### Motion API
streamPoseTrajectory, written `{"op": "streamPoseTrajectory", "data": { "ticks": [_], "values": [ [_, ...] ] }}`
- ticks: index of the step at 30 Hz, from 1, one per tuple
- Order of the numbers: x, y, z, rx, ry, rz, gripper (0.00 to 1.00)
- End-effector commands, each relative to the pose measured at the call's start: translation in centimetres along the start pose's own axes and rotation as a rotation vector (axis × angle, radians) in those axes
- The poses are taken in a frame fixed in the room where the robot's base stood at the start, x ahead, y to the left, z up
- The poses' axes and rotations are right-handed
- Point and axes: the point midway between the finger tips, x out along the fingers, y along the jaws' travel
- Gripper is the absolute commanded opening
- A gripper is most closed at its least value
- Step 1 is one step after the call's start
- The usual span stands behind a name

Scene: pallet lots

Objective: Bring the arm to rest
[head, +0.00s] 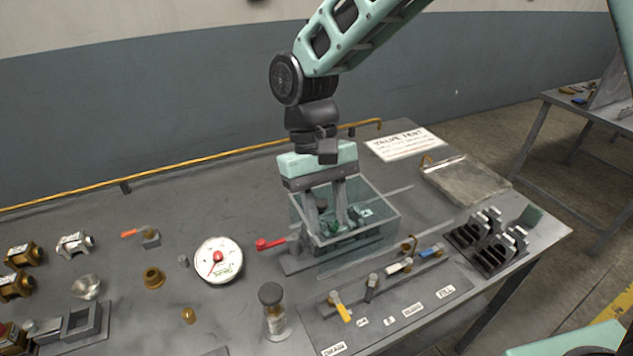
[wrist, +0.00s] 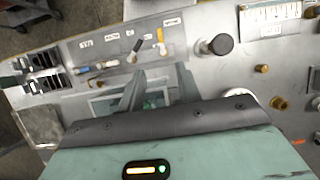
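My gripper (head: 331,226) points down over the clear-walled tank (head: 377,232) on the grey bench. Its two fingers are apart and reach into the tank's outline; whether the tips touch anything inside is unclear. Small dark green pieces show in the tank around the fingertips, partly hidden by the fingers and wall. In the wrist view my gripper (wrist: 156,82) shows two separated fingers, with no held object visible between them. My arm comes down from the upper right, bent at the wrist joint above the tank.
A red-handled valve (head: 271,243) stands close left of the tank, near a round gauge (head: 218,260). Coloured levers (head: 398,265) line the front. A metal tray (head: 466,183) and black racks (head: 487,240) are at right. A yellow pipe (head: 190,161) runs along the back.

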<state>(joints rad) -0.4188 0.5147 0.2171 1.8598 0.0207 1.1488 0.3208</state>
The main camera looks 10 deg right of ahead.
Motion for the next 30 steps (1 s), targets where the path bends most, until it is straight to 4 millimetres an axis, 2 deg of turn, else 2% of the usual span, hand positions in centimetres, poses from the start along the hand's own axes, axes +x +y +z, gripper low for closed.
{"op": "streamPoseTrajectory", "data": {
  "ticks": [5, 8, 15, 21, 25, 30],
  "values": [
    [-0.1, -0.1, 0.7, -0.014, 0.011, -0.003, 0.34],
    [-0.3, -0.3, 2.6, -0.056, 0.054, -0.012, 0.34],
    [0.6, -0.4, 10.4, -0.234, 0.236, -0.020, 0.34],
    [2.6, 0.6, 15.1, -0.342, 0.362, 0.009, 0.34],
    [3.5, 1.1, 16.4, -0.376, 0.401, 0.024, 0.34],
    [3.7, 1.3, 16.7, -0.386, 0.413, 0.028, 0.34]
  ]
}}
